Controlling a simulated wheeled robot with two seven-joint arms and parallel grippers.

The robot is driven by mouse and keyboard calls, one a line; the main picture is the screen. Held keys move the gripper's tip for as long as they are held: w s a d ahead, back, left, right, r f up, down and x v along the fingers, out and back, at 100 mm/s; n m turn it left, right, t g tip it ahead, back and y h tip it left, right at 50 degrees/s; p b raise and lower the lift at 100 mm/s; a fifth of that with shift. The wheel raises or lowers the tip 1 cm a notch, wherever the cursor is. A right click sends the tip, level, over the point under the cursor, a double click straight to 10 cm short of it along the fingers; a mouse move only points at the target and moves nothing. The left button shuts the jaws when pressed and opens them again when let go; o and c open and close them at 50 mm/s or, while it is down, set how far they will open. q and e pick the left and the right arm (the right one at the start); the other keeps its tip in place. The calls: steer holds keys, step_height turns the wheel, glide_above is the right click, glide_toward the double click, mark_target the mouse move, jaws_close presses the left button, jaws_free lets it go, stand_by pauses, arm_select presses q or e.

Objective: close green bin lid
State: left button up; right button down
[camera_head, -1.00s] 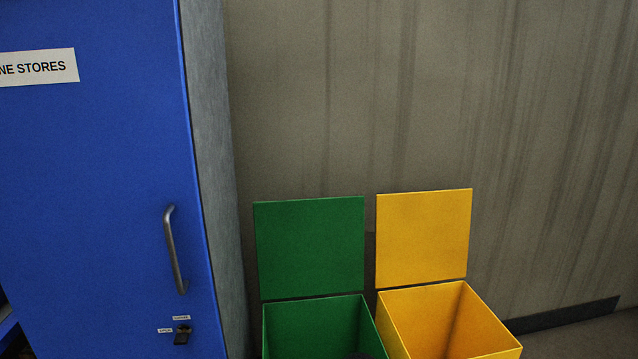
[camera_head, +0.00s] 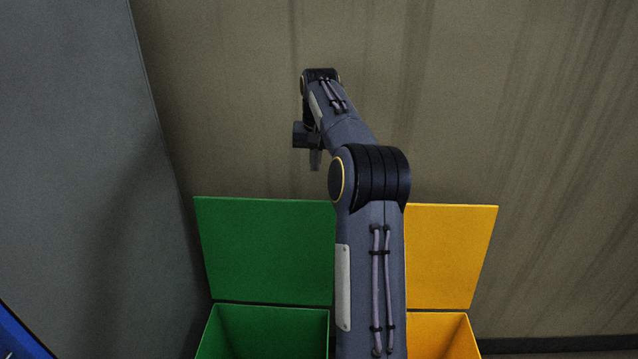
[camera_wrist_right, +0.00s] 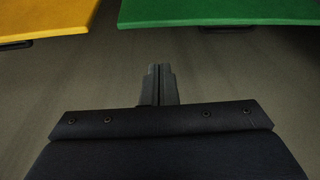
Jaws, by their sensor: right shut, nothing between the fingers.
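The green bin (camera_head: 262,330) stands against the wall with its green lid (camera_head: 262,250) raised upright behind the opening. My right arm reaches over the bins, and my right gripper (camera_head: 315,160) points down above the lid's top edge, close to the wall. In the right wrist view the gripper (camera_wrist_right: 158,70) is shut and empty, and the green lid (camera_wrist_right: 220,10) shows at the top right, apart from the fingertips. My arm hides the right edge of the lid and part of the bin in the head view. My left gripper is not in view.
A yellow bin (camera_head: 440,335) with its yellow lid (camera_head: 450,255) raised stands just right of the green one, partly behind my arm. The yellow lid also shows in the right wrist view (camera_wrist_right: 50,12). A grey cabinet side (camera_head: 80,150) rises on the left. The wall (camera_head: 500,100) is close behind.

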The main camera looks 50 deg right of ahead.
step_height(320, 180, down, 10)
steer(key=shift+s+d+r+m+g+p, duration=0.2)
steer(key=shift+s+d+m+g+p, duration=0.15)
steer(key=shift+d, duration=0.1)
stand_by(0.4)
steer(key=shift+h, duration=0.3)
